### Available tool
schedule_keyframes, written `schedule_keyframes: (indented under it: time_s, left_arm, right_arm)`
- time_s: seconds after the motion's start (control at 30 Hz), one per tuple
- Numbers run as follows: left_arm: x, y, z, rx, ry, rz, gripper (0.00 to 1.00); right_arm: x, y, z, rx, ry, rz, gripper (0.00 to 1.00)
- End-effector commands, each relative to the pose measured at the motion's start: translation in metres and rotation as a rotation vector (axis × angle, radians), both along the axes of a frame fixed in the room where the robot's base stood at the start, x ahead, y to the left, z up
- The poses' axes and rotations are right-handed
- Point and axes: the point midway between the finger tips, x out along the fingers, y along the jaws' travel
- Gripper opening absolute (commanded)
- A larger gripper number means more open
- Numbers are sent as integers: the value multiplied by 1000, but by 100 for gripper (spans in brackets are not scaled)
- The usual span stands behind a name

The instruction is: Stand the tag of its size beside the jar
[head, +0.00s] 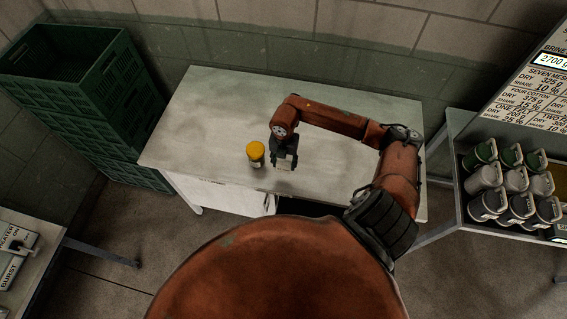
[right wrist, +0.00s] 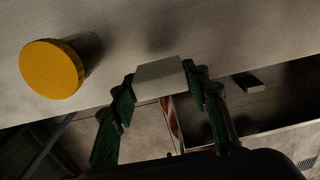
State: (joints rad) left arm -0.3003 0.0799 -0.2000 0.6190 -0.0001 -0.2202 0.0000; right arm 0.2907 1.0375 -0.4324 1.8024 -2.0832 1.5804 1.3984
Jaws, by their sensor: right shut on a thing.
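The jar (head: 256,154) has a yellow-orange lid and stands upright near the front of the grey table. Its lid also fills the left of the right wrist view (right wrist: 51,69). My right gripper (head: 285,164) is just right of the jar, apart from it. It is shut on a small pale tag (right wrist: 159,79), held between the two fingertips near the table's front edge. I cannot tell whether the tag touches the table, and no marking on it is readable. My left gripper is not in view.
The table (head: 220,100) is otherwise clear. An open drawer (right wrist: 285,95) below its front edge holds a small grey block (right wrist: 248,82). Green crates (head: 80,85) are stacked at left. A side table (head: 452,180) at right holds several lidded mugs (head: 515,180) below a text board (head: 530,90).

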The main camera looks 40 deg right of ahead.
Motion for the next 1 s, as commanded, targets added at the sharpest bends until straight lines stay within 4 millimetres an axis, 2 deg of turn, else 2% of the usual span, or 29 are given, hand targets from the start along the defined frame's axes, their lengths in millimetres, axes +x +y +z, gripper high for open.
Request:
schedule_keyframes:
  time_s: [0.2,0.33,0.57,0.97,1.0]
  left_arm:
    - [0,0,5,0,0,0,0]
    - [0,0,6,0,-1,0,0]
    - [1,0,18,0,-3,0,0]
    - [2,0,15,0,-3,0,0]
    - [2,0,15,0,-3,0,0]
  right_arm:
    - [17,-11,-22,1,-2,-2,23]
    - [22,-14,-31,1,-1,-1,23]
    - [22,-14,-58,2,-1,-1,23]
    - [22,-15,-66,0,-1,1,23]
    - [22,-15,-66,0,-1,1,44]
